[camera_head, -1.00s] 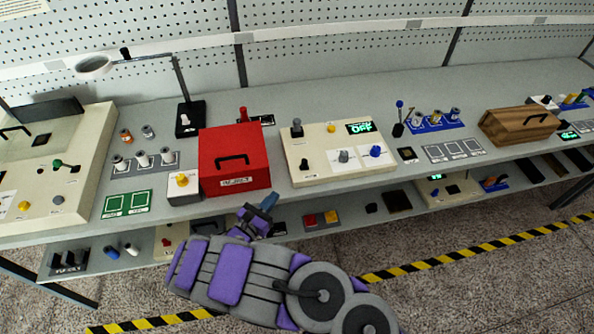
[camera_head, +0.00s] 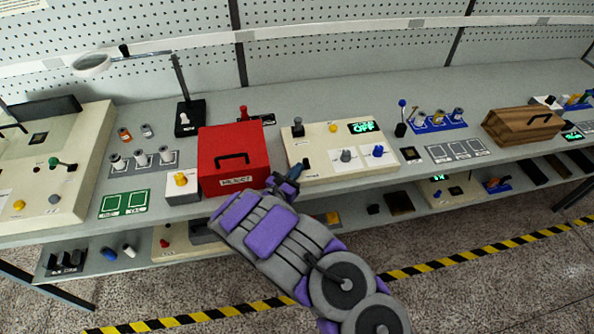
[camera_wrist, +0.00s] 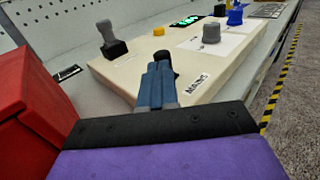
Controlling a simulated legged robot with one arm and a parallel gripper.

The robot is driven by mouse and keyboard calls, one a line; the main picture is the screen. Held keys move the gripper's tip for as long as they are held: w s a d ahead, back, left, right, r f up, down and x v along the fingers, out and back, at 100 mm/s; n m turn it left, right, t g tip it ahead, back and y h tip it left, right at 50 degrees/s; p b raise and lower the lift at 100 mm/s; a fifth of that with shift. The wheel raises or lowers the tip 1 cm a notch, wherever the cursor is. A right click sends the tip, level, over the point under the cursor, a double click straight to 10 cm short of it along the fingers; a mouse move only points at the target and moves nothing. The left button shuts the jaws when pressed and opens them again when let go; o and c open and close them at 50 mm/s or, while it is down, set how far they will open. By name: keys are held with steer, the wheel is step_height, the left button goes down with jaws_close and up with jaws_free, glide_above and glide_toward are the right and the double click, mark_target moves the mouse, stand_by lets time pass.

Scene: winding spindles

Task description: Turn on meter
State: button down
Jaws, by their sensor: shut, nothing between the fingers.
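A cream meter panel (camera_head: 318,143) stands on the bench right of the red box. Its green display (camera_head: 364,127) reads "OFF". It carries a grey-black lever switch (camera_head: 298,127), a yellow knob (camera_head: 333,128), a grey knob (camera_head: 346,155) and a blue knob (camera_head: 378,151). In the wrist view, the lever switch (camera_wrist: 111,38) leans at the panel's far left, and a "MAINS" label (camera_wrist: 197,86) is on the front edge. My gripper (camera_head: 300,166) is shut and empty at the panel's front left, short of the lever. It also shows in the wrist view (camera_wrist: 163,58); contact with a dark knob-like tip there is unclear.
The red box (camera_head: 233,160) with a black handle stands close on the left of my gripper. A wooden box (camera_head: 522,125) is farther right. A lower shelf holds small parts. A striped floor line (camera_head: 470,247) runs in front.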

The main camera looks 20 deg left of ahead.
mark_target(308, 174)
steer(key=shift+w+d+r, duration=0.1)
steer(key=shift+w+d, duration=0.1)
steer(key=shift+d, duration=0.05)
steer(key=shift+w+d+b, duration=0.25)
steer(key=shift+w+d, duration=0.15)
steer(key=shift+d, duration=0.2)
steer(key=shift+w+d+b, duration=0.2)
steer(key=shift+w+d, duration=0.15)
steer(key=shift+d, duration=0.4)
